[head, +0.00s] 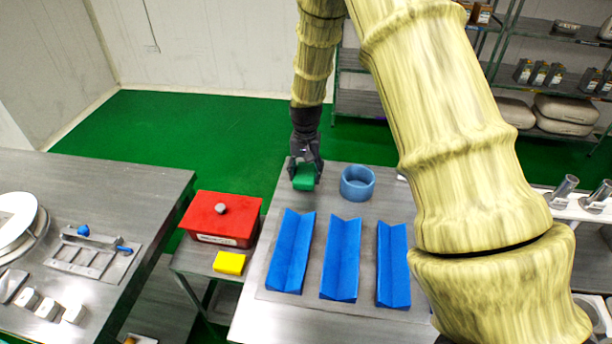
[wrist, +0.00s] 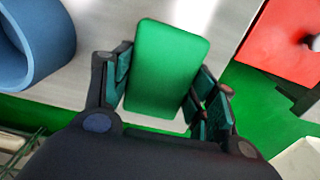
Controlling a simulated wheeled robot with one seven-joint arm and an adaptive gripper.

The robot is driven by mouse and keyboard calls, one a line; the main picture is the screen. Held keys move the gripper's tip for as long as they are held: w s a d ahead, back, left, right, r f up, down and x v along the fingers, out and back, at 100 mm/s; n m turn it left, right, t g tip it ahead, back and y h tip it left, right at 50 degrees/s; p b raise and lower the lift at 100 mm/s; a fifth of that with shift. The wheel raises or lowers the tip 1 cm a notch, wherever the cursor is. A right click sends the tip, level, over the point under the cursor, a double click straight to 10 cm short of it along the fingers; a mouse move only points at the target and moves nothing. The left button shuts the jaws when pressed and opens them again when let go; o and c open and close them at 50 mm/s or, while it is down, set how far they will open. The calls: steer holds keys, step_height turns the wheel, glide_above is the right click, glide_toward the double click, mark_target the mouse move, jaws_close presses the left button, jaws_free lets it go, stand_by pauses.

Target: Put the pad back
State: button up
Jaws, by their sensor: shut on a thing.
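A green pad (head: 304,180) is between the fingers of my gripper (head: 305,172), near the back left corner of the steel table (head: 270,280). In the wrist view the green pad (wrist: 166,68) is a rounded block. The fingers of my gripper (wrist: 160,90) are shut on its two sides. I cannot tell whether the pad touches the table top or is just above it.
A blue ring (head: 357,184) stands right of the pad. Several blue V-shaped trays (head: 341,258) lie in front. A red lidded box (head: 218,220) and a yellow block (head: 229,263) are on the left. Bare table shows between the pad and the trays.

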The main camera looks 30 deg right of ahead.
mark_target(306, 172)
step_height(306, 172, down, 2)
steer(key=shift+f, duration=0.1)
steer(key=o, duration=0.9)
steer(key=shift+r+b, duration=1.5)
steer(key=shift+r, duration=4.55)
steer(key=shift+d, duration=0.1)
